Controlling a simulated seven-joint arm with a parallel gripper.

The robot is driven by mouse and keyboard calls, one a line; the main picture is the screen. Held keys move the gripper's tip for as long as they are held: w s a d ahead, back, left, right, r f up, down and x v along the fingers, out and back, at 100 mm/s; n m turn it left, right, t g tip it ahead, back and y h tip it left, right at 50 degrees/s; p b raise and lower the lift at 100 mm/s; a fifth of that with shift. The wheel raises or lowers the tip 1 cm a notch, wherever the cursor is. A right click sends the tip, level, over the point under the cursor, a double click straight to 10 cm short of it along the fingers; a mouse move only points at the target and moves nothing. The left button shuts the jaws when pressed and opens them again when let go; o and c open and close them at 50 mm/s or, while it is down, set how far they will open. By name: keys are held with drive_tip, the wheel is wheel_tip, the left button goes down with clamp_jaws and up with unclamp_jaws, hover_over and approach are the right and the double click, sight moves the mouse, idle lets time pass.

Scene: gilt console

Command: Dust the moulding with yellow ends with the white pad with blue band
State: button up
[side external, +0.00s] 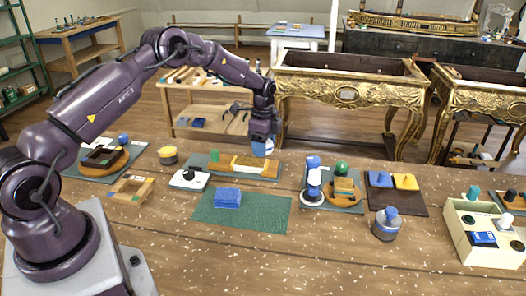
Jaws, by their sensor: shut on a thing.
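My gripper (263,136) hangs over the far middle of the wooden table, pointing down. It is shut on the white pad with blue band (262,149), which shows as a small blue and whitish piece below the fingers; the jaws hide its top. The moulding with yellow ends (254,166) lies flat on a dark grey-green board, a pale and golden strip slanting down to the right. The pad is just above or at the far side of the moulding; I cannot tell whether they touch.
A green mat (262,214) with a stack of blue cloths (228,198) lies in front. A white pad with a dark knob (189,178) is left. Blue and green-knobbed items (341,168) stand right. A cream divided box (484,247) is at far right. The front table is clear.

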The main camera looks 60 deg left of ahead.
drive_tip(key=shift+r, duration=1.7)
